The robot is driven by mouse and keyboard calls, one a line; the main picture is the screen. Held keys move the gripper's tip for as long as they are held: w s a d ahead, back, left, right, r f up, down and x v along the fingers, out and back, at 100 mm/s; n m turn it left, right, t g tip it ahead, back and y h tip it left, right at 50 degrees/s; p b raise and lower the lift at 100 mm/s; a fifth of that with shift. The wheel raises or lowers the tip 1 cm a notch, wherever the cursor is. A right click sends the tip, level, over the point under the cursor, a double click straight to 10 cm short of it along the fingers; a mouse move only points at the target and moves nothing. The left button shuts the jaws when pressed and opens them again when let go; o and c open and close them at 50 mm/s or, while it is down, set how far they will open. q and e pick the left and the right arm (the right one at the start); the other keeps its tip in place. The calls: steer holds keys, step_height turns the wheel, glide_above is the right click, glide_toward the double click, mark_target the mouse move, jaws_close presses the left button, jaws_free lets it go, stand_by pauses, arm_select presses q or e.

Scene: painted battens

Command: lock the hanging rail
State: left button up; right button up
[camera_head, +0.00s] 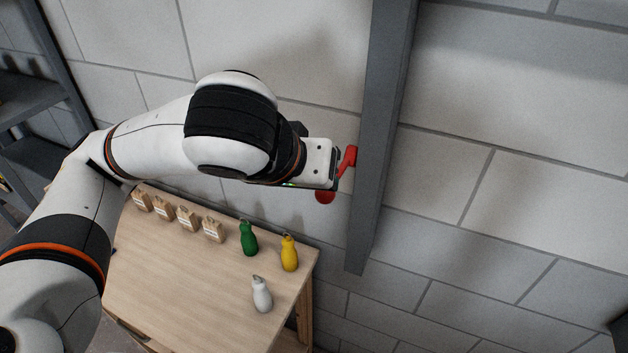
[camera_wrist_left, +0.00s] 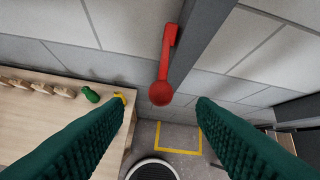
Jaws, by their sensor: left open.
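The hanging rail (camera_head: 381,130) is a dark grey beam running down in front of the block wall; it also shows in the left wrist view (camera_wrist_left: 201,38). A red lever (camera_head: 349,160) with a round knob (camera_head: 325,197) is on the rail's left side. In the left wrist view the lever (camera_wrist_left: 167,50) ends in the red knob (camera_wrist_left: 161,94), which lies between the fingers in the picture. My left gripper (camera_head: 338,170) is beside the lever, partly hiding it. Its green fingers (camera_wrist_left: 161,105) are open and hold nothing. My right gripper is not in view.
A wooden table (camera_head: 180,270) stands below, with several small tagged wooden blocks (camera_head: 187,218) and a green (camera_head: 248,240), a yellow (camera_head: 289,254) and a white bottle (camera_head: 262,295). Dark shelving (camera_head: 35,110) is at the left. The wall right of the rail is clear.

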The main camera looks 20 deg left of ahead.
arm_select(q)
steer(key=shift+c, duration=0.4)
steer(key=shift+w+a, duration=0.1)
steer(key=shift+w, duration=0.15)
steer(key=c, duration=0.6)
steer(key=w+m+g, duration=0.1)
steer(key=w+a+m+g, duration=0.1)
steer(key=w+m+g, duration=0.1)
steer(key=shift+a, duration=0.3)
jaws_close()
steer(key=w+a+r+m+g+h, duration=0.5)
steer(key=w+a+m+g+h, duration=0.4)
steer(key=m, duration=0.5)
steer(key=s+d+f+h, duration=0.1)
steer(key=s+d+f, duration=0.4)
steer(key=d+f, duration=0.3)
steer(key=shift+s+d+f, duration=0.15)
steer(key=shift+d+f, duration=0.15)
steer(key=shift+d, duration=0.15)
